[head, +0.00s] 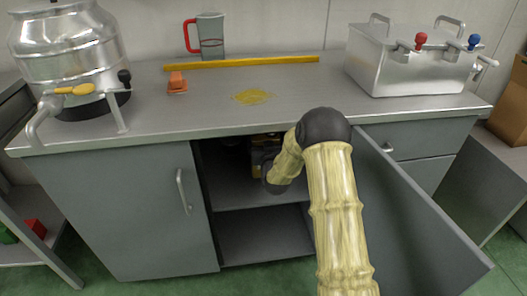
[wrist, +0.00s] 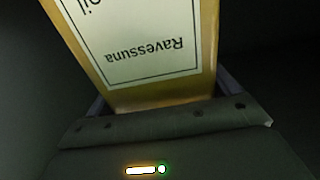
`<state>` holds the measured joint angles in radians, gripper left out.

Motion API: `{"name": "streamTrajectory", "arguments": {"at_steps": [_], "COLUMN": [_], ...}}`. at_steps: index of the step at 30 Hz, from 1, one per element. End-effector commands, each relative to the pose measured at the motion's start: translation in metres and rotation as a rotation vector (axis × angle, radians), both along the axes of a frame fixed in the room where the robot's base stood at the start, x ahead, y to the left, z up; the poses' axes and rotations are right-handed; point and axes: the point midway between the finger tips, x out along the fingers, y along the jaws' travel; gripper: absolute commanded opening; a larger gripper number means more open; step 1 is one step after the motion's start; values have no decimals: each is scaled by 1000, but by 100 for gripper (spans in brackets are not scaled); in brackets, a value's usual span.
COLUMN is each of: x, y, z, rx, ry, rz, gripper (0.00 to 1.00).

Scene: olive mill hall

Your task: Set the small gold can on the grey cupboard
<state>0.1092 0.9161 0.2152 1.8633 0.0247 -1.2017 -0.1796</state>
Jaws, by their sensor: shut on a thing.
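A gold can (wrist: 208,45) with a white label reading "Ravessuna" fills the upper middle of the wrist view, with its print upside down. My gripper (wrist: 163,94) is shut on this can, one finger on each side. The can's far end is out of the picture. In the head view my arm reaches into the open grey cupboard (head: 130,215), above its inner shelf. The gripper and can are mostly hidden there by my arm and the shade. I cannot tell whether the can touches the shelf.
The cupboard's right door (head: 420,220) stands open beside my arm. On top stand a steel urn (head: 65,45), a measuring jug (head: 210,38), an orange block (head: 177,82), a yellow strip (head: 245,62) and a steel tank (head: 405,70). The top's front middle is clear, near a yellow spill (head: 253,97).

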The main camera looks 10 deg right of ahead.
Motion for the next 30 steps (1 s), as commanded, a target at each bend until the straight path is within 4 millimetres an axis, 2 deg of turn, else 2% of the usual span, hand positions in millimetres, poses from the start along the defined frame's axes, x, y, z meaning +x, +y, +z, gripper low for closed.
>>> {"name": "streamTrajectory", "arguments": {"at_steps": [1,7,16,27,28,30], "x": [1,1,1,0,0,0], "y": [0,0,0,0,0,0], "z": [4,1,-34,-36,-39,-38], "rx": [0,0,0,-1,0,0], "ry": [-8,-6,-5,-6,1,1], "rz": [0,0,-1,0,0,0], "gripper": [18,18,18,18,91,100]}}
